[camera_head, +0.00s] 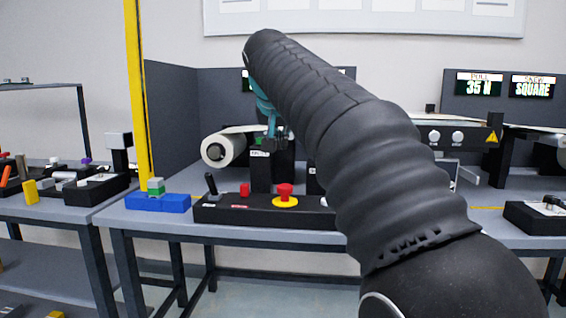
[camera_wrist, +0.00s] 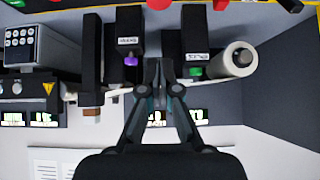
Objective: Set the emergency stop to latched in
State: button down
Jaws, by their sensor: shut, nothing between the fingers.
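The emergency stop (camera_head: 285,190) is a red mushroom button on a yellow collar, on top of a long black control box (camera_head: 243,213). Its red head (camera_wrist: 159,4) is cut off at the top edge of the wrist view, which is upside down. I cannot tell whether it is latched in or out. My gripper (camera_wrist: 159,72) is shut and empty. In the head view my teal gripper (camera_head: 271,128) points down behind and above the box, apart from the button and partly hidden by my arm.
The box also carries a black lever (camera_head: 211,184) and a smaller red button (camera_head: 244,190). Two dark posts, with a green (camera_wrist: 195,71) and a purple button (camera_wrist: 130,61), stand behind. A white roll (camera_head: 222,150) is at left.

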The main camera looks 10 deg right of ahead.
send_over(284, 188)
notch_tip(284, 188, down, 6)
jog(key=shift+w+d+f+b, duration=0.1)
jog(key=shift+f+b, duration=0.15)
jog(key=shift+b, duration=0.1)
notch_tip(284, 188, down, 3)
jog(key=shift+w+f+b, duration=0.1)
jog(key=shift+w+b, duration=0.05)
jog(key=shift+b, duration=0.25)
jog(key=shift+f, duration=0.55)
jog(key=shift+f+b, duration=0.85)
jog(key=shift+f, duration=0.6)
jog(key=r+p, duration=0.4)
jog(key=r, duration=0.2)
jog(key=shift+s+r, duration=0.1)
jog(key=shift+s, duration=0.1)
jog(key=v, duration=0.9)
jog(key=shift+s, duration=0.15)
